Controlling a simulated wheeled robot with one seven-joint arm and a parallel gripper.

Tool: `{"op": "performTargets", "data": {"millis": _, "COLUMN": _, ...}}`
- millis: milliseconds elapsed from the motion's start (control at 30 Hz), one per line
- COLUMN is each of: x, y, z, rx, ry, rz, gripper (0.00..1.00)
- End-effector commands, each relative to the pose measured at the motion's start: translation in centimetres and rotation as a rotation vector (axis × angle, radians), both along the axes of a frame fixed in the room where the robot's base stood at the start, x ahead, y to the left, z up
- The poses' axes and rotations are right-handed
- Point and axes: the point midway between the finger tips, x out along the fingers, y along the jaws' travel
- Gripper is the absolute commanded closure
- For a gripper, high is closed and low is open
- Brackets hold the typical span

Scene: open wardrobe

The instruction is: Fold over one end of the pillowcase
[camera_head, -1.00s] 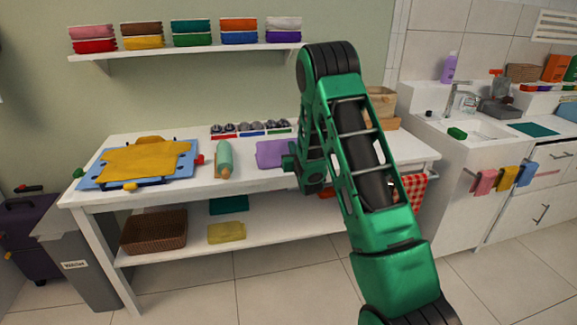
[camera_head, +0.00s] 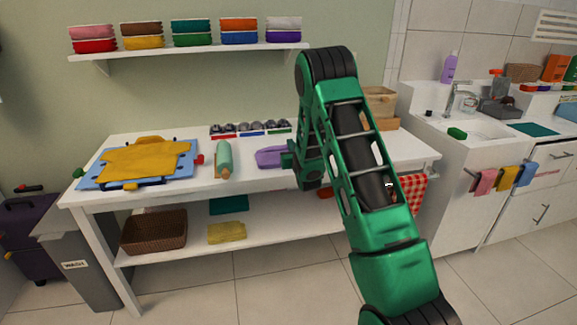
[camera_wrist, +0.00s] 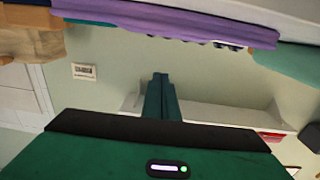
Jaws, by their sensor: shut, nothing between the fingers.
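The purple cloth (camera_head: 270,158), which looks like the pillowcase, lies on the white table beside my gripper (camera_head: 287,161). It looks like a narrow, layered strip, and its right end is hidden behind my gripper and arm. In the wrist view the purple cloth (camera_wrist: 175,21) runs as a long band across the top, apart from the fingertips in the picture. My gripper (camera_wrist: 160,76) is shut there, its two green fingers together with nothing between them. I cannot tell whether the fingers touch the cloth.
A rack of jars (camera_head: 250,129) stands behind. A wooden crate (camera_head: 380,103) is at the back right. Bare tabletop lies in front of the cloth.

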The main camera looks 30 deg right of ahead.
Motion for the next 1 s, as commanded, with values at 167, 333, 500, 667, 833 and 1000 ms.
{"op": "performTargets", "data": {"millis": 167, "x": 0.0, "y": 0.0, "z": 0.0, "rx": 0.0, "ry": 0.0, "rz": 0.0, "gripper": 1.0}}
{"op": "performTargets", "data": {"millis": 333, "x": 0.0, "y": 0.0, "z": 0.0, "rx": 0.0, "ry": 0.0, "rz": 0.0, "gripper": 1.0}}
{"op": "performTargets", "data": {"millis": 500, "x": -0.3, "y": 0.1, "z": 0.4, "rx": 0.0, "ry": -0.001, "rz": 0.0, "gripper": 1.0}}
{"op": "performTargets", "data": {"millis": 667, "x": -1.3, "y": 0.4, "z": 1.4, "rx": 0.0, "ry": -0.001, "rz": 0.0, "gripper": 1.0}}
{"op": "performTargets", "data": {"millis": 833, "x": -2.2, "y": 0.7, "z": 2.5, "rx": -0.002, "ry": -0.002, "rz": 0.0, "gripper": 1.0}}
{"op": "performTargets", "data": {"millis": 1000, "x": -3.2, "y": 1.0, "z": 3.5, "rx": 0.0, "ry": -0.001, "rz": -0.001, "gripper": 1.0}}
